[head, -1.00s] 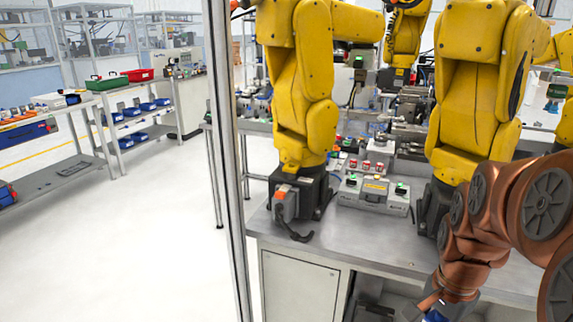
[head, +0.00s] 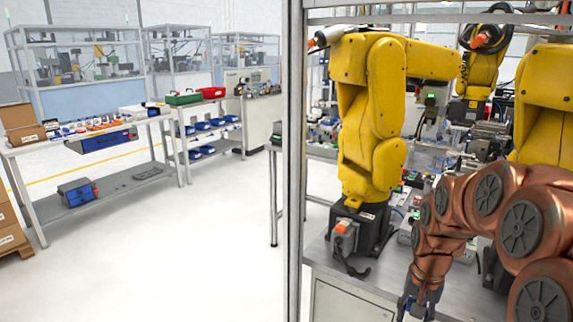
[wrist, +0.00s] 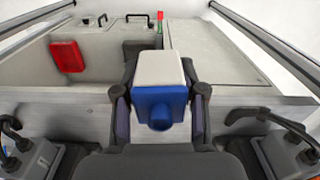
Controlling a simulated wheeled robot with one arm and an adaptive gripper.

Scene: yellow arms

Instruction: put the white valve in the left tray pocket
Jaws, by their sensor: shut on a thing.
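My gripper (wrist: 160,112) is shut on the white valve (wrist: 160,67), a block with a white upper part and a blue lower part with a round blue stub. The valve sits between the two fingers in the wrist view. In the head view my gripper (head: 419,306) hangs at the bottom edge, in front of the workbench with the yellow arms; the valve is hard to make out there. I cannot pick out the tray or its left pocket for sure in either view.
A yellow arm (head: 372,120) stands on the grey bench (head: 345,295) behind a metal post (head: 294,160). Open white floor (head: 200,240) lies to the left.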

